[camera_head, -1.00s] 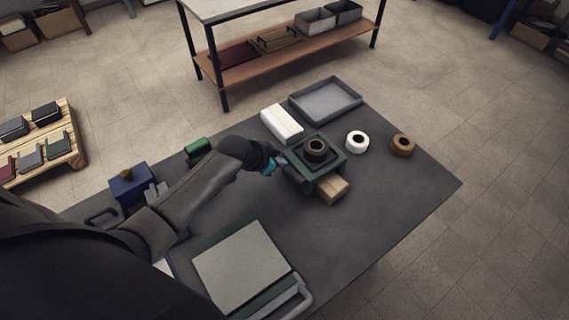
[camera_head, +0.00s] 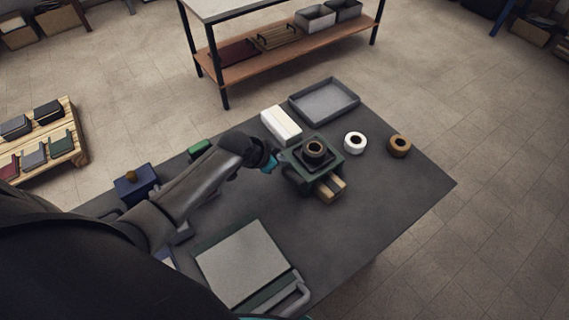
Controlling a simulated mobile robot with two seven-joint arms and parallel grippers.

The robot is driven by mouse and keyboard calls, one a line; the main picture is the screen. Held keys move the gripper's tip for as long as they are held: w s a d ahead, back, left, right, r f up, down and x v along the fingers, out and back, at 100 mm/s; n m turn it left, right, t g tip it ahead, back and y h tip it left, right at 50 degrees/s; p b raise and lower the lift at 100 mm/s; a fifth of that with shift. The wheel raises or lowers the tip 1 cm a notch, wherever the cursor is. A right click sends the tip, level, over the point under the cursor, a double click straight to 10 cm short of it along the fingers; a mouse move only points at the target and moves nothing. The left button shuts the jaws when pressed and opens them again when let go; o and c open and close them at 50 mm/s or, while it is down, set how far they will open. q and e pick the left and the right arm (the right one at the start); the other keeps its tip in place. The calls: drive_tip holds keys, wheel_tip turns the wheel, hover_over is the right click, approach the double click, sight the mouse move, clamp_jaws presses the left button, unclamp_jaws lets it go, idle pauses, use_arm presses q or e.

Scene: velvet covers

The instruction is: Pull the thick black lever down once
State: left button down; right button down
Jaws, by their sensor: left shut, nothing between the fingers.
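A dark green press-like device (camera_head: 329,163) stands on the dark table, with a black ring (camera_head: 315,149) on its top. Light wooden pieces (camera_head: 333,187) stick out at its front, with a dark strip between them. My left gripper (camera_head: 272,163), with teal fingertips, is shut and empty close to the left side of the device. I cannot clearly pick out the thick black lever; dark parts on the device's left side blend together beside my gripper. I cannot tell whether the fingertips touch the device. My right gripper is not in view.
A white block (camera_head: 281,125) and a grey tray (camera_head: 325,101) lie behind the device. White (camera_head: 355,142) and brown (camera_head: 399,146) rolls stand to its right. A flat grey-topped press (camera_head: 243,264) and a blue box (camera_head: 136,184) are nearer my arm. The right front table area is clear.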

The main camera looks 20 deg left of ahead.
use_arm(q)
drive_tip(key=r+p, duration=0.1)
drive_tip(key=a+r, duration=0.1)
drive_tip(key=w+r+p, duration=0.1)
drive_tip(key=r, duration=0.1)
drive_tip(key=shift+a+p, duration=0.35)
drive_tip(key=shift+a, duration=0.05)
idle(0.4)
